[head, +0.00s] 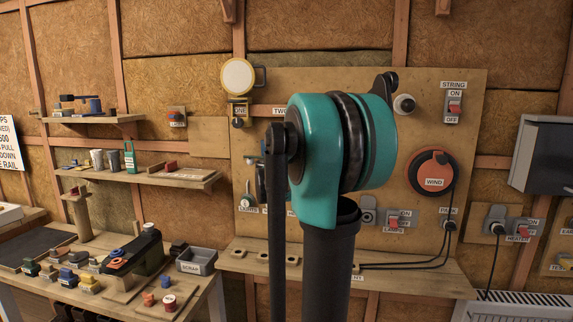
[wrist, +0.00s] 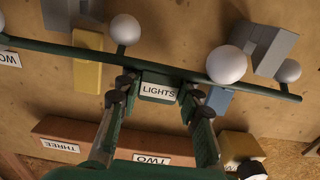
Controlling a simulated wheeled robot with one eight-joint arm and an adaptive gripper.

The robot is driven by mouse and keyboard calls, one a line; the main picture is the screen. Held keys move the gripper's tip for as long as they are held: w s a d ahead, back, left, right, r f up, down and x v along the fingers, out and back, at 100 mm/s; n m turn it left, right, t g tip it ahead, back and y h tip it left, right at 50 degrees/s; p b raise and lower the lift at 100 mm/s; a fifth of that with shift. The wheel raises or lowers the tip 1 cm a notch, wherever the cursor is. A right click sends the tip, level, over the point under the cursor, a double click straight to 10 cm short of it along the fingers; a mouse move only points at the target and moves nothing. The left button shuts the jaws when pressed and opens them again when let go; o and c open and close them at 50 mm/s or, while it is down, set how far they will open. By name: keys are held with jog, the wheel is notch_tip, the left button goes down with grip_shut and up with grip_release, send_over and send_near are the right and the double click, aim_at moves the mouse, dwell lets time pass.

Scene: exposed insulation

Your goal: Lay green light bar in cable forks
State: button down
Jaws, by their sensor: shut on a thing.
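The green light bar (wrist: 58,49) is a long dark green rod with several round white bulbs, crossing the wrist view slightly tilted. My gripper (wrist: 156,92) is shut on the middle block of the bar, which bears a LIGHTS label. The bar is in front of a wooden board (wrist: 120,105); I cannot tell whether it touches anything there. In the head view my teal and black arm hides my gripper and the bar's middle. I cannot make out the cable forks for certain in either view.
Yellow (wrist: 88,62), blue (wrist: 219,101) and grey (wrist: 268,48) pieces sit behind the bar. A brown rail (wrist: 105,146) bears upside-down TWO and THREE labels. A wooden ledge (head: 400,280) with black cables (head: 415,264) runs below the board. A cluttered bench (head: 185,300) stands left.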

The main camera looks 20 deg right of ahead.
jog(key=shift+w+d+f, duration=0.15)
jog(key=shift+w+f, duration=0.05)
jog(key=shift+f, duration=0.7)
jog(key=shift+w+d+f, duration=0.15)
jog(key=shift+w+f, duration=0.05)
jog(key=shift+f, duration=0.65)
jog(key=shift+f, duration=0.15)
jog(key=c, duration=1)
grip_release()
jog(key=shift+c, duration=0.2)
jog(key=v, duration=1.2)
